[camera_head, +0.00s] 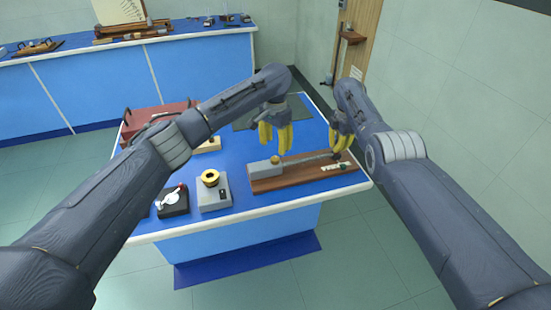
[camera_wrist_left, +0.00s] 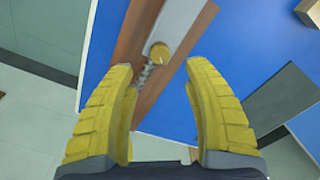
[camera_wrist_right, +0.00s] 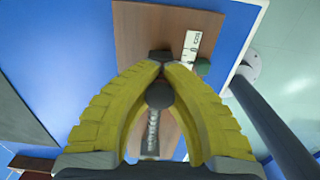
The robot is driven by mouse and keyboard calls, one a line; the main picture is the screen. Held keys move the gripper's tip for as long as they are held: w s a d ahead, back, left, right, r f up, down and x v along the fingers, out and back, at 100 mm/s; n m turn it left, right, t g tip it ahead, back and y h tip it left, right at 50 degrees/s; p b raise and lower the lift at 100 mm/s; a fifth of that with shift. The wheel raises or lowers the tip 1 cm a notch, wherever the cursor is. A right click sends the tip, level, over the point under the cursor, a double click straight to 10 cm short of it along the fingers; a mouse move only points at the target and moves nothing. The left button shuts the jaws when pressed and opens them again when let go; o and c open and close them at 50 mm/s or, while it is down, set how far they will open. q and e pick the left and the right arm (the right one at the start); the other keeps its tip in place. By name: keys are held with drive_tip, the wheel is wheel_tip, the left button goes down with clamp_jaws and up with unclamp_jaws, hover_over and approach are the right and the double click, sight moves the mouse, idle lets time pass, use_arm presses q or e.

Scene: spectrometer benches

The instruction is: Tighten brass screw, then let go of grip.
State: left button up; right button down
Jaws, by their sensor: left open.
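A brass screw (camera_head: 275,160) with a round knurled head stands on a grey block (camera_head: 265,168) at the left end of a wooden board. The screw also shows in the left wrist view (camera_wrist_left: 159,53), beyond the fingertips and left of centre between them. My left gripper (camera_head: 275,145) is open and empty above the screw, apart from it. My right gripper (camera_head: 342,142) is at the board's other end. In the right wrist view its fingertips close in on a dark grip (camera_wrist_right: 160,56), with a dark round piece (camera_wrist_right: 159,96) between the fingers. The exact contact is partly hidden.
The wooden board (camera_head: 290,182) lies near the blue table's front right edge and carries a metal rod and a white scale (camera_head: 333,168). A grey device (camera_head: 213,195) and a black meter (camera_head: 172,202) stand left of it. A red case (camera_head: 155,115) is further back.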

sight(275, 158)
use_arm(q)
drive_tip(key=shift+f, duration=3.5)
clamp_jaws()
